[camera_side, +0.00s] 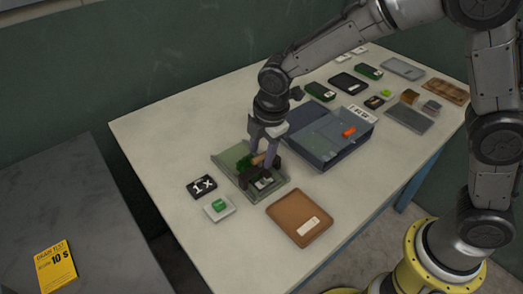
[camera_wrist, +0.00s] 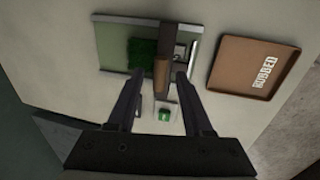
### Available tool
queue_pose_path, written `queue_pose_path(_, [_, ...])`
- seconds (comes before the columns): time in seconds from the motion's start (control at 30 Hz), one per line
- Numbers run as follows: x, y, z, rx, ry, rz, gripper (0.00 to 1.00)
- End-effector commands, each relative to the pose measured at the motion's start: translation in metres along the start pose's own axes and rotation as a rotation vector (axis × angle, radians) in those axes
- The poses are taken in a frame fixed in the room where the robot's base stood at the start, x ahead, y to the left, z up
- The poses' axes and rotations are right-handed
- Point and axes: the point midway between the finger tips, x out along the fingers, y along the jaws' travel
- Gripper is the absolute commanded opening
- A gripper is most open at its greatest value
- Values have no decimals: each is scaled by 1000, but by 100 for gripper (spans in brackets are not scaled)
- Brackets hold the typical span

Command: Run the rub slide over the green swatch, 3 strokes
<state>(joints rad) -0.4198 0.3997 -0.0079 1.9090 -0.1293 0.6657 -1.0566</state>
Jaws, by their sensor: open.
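The green swatch (camera_wrist: 142,53) is a dark fuzzy patch on a grey-green board (camera_wrist: 109,45); in the side view the swatch (camera_side: 244,162) is partly behind my gripper. The rub slide (camera_wrist: 164,45) is a dark block with a brown handle, across the board beside the swatch. Its handle (camera_side: 258,160) also shows in the side view. My gripper (camera_wrist: 160,76) is open, with one finger on each side of the slide's handle end. In the side view my gripper (camera_side: 262,165) is low over the board. I cannot tell if the fingers touch the handle.
A brown tray (camera_side: 283,207) labelled RUBBED lies in front. A black "1x" card (camera_side: 202,186) and a white pad with a green piece (camera_side: 219,207) lie to the left. A blue bin (camera_side: 325,155) stands behind right. Several small items fill the far end.

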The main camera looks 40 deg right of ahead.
Motion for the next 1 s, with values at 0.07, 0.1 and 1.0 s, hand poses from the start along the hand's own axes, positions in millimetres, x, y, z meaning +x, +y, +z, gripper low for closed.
queue_pose_path(0.07, [2,0,0,0,0,0,51])
queue_pose_path(0.1, [2,0,0,0,0,0,51])
queue_pose_path(1.0, [1,0,0,0,0,1,0])
